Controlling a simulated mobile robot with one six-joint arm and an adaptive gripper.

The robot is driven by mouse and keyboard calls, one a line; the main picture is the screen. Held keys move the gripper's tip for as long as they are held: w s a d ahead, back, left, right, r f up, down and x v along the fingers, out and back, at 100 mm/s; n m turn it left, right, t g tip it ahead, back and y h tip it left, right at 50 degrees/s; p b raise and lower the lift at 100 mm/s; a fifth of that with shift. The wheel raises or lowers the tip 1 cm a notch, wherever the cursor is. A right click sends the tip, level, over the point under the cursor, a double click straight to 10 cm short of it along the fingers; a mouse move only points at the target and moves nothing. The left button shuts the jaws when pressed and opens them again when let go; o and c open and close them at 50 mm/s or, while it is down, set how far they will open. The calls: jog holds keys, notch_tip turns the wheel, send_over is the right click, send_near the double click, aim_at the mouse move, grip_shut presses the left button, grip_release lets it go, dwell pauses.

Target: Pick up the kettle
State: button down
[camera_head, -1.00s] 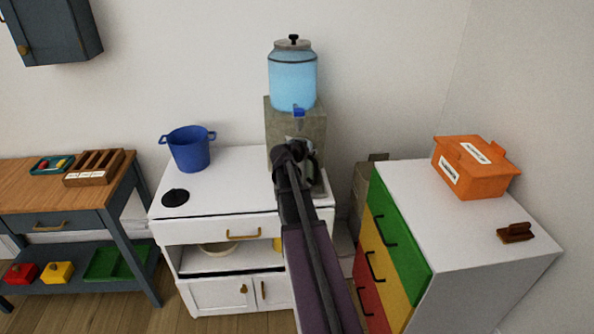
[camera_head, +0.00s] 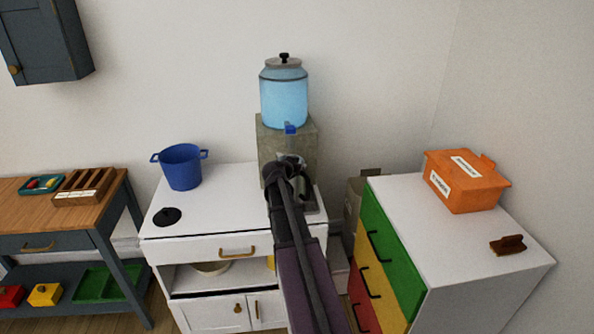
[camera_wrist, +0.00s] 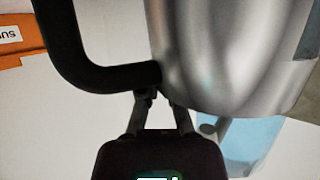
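The silver kettle (camera_head: 301,188) stands at the right end of the white play kitchen's top, just in front of the stone block under the water dispenser. My gripper (camera_head: 284,165) is at it and hides part of it in the head view. In the wrist view the kettle's metal body (camera_wrist: 230,50) fills the upper right and its black handle (camera_wrist: 85,78) curves in from the left. My gripper's two fingers (camera_wrist: 163,100) are close together at the handle, where it joins the body. The fingertips are partly hidden behind the handle. I cannot see clear space under the kettle.
The blue water dispenser (camera_head: 284,98) rises behind the kettle on its stone block (camera_head: 270,140). A blue pot (camera_head: 182,167) stands left on the kitchen top (camera_head: 225,190). A white cabinet with coloured drawers (camera_head: 455,225) stands right, bearing an orange box (camera_head: 465,182).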

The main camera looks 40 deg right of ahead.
jog(key=shift+r+p, duration=1.65)
jog(key=shift+r, duration=0.15)
jog(key=s+a+r+p, duration=0.1)
jog(key=s+a, duration=0.8)
jog(key=s, duration=0.4)
jog(key=shift+s+r, duration=0.15)
jog(key=shift+a, duration=0.1)
